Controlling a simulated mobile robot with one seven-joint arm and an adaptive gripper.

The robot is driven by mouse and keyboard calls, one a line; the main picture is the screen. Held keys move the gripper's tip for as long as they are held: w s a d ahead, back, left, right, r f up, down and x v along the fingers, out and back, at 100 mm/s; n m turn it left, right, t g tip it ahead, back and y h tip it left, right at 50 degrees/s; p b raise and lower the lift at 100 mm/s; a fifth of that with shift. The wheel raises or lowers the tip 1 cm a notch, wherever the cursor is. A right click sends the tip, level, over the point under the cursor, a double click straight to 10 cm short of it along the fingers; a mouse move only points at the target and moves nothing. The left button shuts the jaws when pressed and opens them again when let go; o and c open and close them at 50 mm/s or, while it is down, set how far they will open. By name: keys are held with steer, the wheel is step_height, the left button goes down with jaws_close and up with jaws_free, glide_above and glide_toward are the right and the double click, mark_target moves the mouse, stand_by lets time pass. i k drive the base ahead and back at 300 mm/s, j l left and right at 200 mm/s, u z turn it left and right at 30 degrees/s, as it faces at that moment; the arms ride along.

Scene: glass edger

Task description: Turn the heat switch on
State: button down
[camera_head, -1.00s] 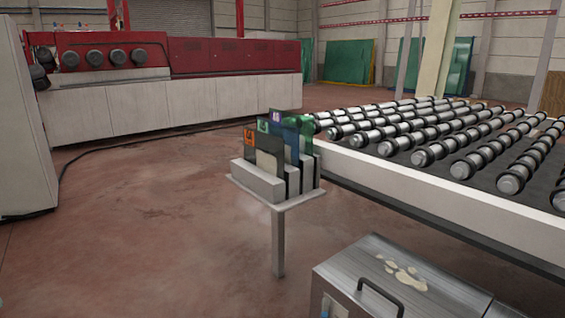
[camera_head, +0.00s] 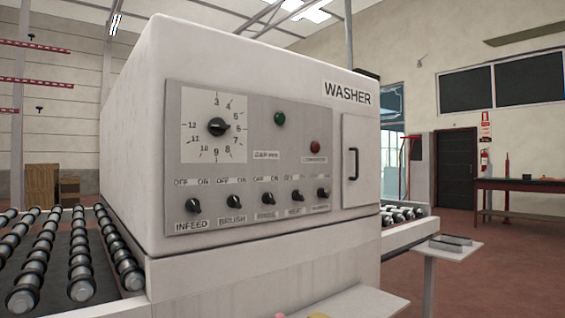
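The white washer machine (camera_head: 200,60) fills the middle of the head view, with a grey control panel (camera_head: 300,165) on its front. Along the bottom of the panel is a row of several small black rotary switches with OFF and ON marks above. The left two read INFEED and BRUSH; the other labels are blurred. The fourth from the left, over a short label that looks like HEAT, seems to be the heat switch (camera_head: 297,196). Its setting is too small to tell. My gripper is not in view.
A large dial (camera_head: 217,127), a green lamp (camera_head: 279,118) and a red lamp (camera_head: 315,147) sit above the switches. A roller conveyor (camera_head: 60,250) is at the left. A small stand with a tray (camera_head: 452,243) is at the right. Open floor lies beyond it.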

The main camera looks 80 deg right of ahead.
mark_target(297, 194)
steer(key=z, duration=2.3)
